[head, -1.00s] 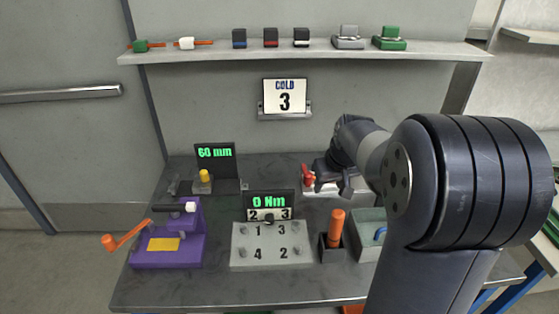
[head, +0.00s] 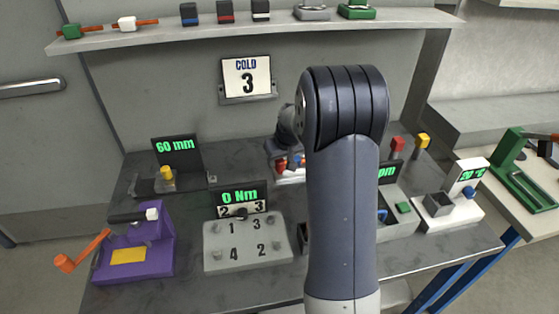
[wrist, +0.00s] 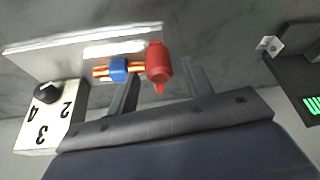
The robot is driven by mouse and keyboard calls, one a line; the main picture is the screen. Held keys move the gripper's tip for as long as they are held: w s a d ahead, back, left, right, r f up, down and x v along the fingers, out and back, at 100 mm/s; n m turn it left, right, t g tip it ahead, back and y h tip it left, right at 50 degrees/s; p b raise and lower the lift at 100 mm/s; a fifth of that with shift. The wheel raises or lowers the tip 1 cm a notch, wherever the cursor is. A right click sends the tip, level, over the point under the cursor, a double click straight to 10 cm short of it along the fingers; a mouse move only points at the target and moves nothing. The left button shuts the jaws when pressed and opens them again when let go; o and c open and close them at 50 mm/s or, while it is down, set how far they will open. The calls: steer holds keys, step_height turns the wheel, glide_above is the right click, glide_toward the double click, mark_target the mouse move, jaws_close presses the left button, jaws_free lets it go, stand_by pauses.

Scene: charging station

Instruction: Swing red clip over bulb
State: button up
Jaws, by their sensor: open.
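The red clip (wrist: 158,63) has a rounded body with a small pointed tip. In the wrist view it sits at the end of an orange rod that carries a blue block (wrist: 120,70), over a white base (wrist: 95,47). My gripper (wrist: 160,72) is open, one finger on each side of the red clip; I cannot tell whether either touches it. I cannot make out a separate bulb in either view.
A numbered grey plate (head: 247,243) and a purple crank device (head: 135,252) stand on the bench to the left. A 60 mm display (head: 177,151) is behind them. A grey tray (head: 398,218) and a white device (head: 447,212) stand right of my arm.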

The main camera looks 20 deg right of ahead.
steer(key=shift+x, duration=0.9)
jaws_close()
